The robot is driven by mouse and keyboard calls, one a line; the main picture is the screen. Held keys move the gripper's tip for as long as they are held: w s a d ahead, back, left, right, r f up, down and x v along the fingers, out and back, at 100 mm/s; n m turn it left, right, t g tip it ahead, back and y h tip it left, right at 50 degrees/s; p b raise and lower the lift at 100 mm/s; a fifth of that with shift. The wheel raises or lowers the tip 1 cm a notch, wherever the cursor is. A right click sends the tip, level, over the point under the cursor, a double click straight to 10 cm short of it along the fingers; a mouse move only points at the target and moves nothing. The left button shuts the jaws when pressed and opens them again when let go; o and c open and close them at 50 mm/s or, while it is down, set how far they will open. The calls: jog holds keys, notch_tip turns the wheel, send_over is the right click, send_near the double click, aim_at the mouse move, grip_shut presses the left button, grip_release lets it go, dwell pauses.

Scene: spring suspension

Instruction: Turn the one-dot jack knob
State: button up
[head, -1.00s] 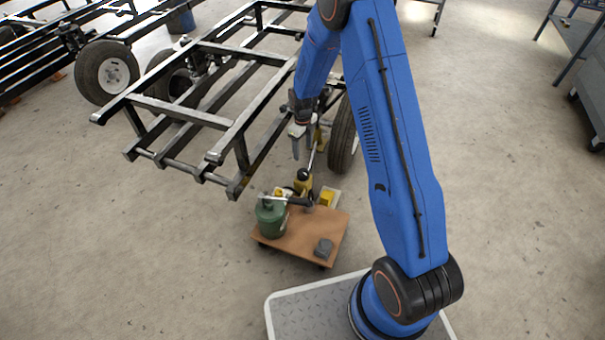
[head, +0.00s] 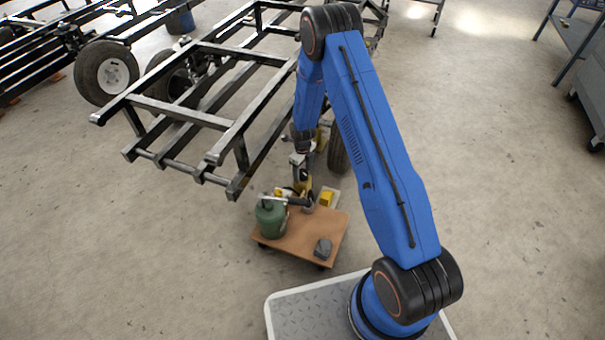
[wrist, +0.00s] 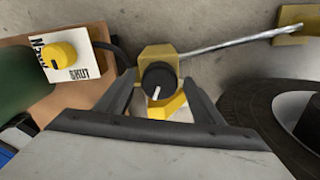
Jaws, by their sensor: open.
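The jack (head: 306,187) is a small yellow body between the trolley and the trailer wheel. In the wrist view its black round knob (wrist: 158,76) carries a white pointer line aimed down the picture. I cannot make out any dot on it. My gripper (head: 303,172) is above the jack and points down. In the wrist view its fingers (wrist: 160,84) stand open, one on each side of the knob, with gaps visible. A long metal rod (wrist: 235,43) runs from the jack to the right. In the head view the gripper mostly hides the knob.
A wooden trolley (head: 292,245) holds a green canister (head: 271,218) and a dark grey block (head: 323,248). A yellow knob (wrist: 58,55) sits on a white lettered plate left of the jack. A tyre (wrist: 245,110) is close on the right. The black trailer frame (head: 238,150) stands left.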

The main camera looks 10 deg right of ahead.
jog(key=shift+f, duration=0.45)
jog(key=c, duration=1.1)
jog(key=shift+o, duration=0.2)
jog(key=shift+n, duration=0.3)
